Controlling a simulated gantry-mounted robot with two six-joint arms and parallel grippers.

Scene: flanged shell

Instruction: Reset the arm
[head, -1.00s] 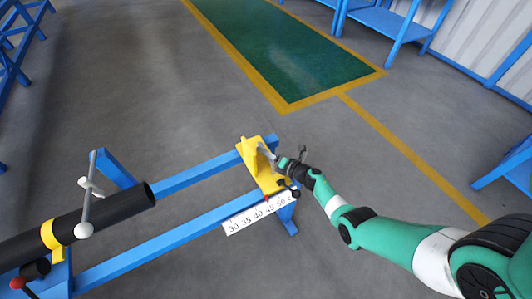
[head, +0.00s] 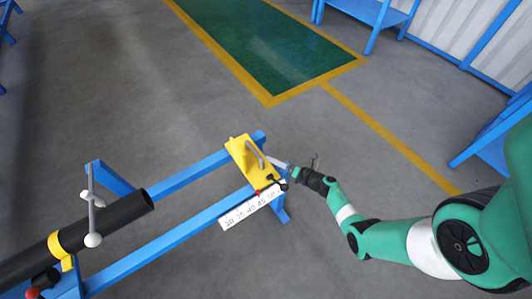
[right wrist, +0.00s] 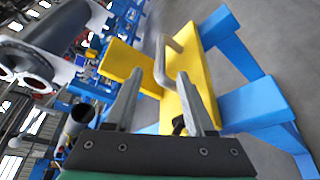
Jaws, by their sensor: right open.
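My right gripper (head: 277,163) is at the right side of the yellow slide block (head: 243,158) on the blue rail frame. In the right wrist view my right gripper (right wrist: 158,100) has its two fingers apart with nothing held between them. The grey curved handle (head: 255,154) of the yellow block stands just beyond the fingertips. The handle also shows in the right wrist view (right wrist: 160,62), with the yellow plate (right wrist: 195,70) behind it. My left gripper is not in view.
A white number scale (head: 248,207) with a red pointer runs along the front rail (head: 165,241). A black tube (head: 115,216) with a grey lever lies at the left. In the right wrist view a large grey flanged shell (right wrist: 60,40) is at upper left.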

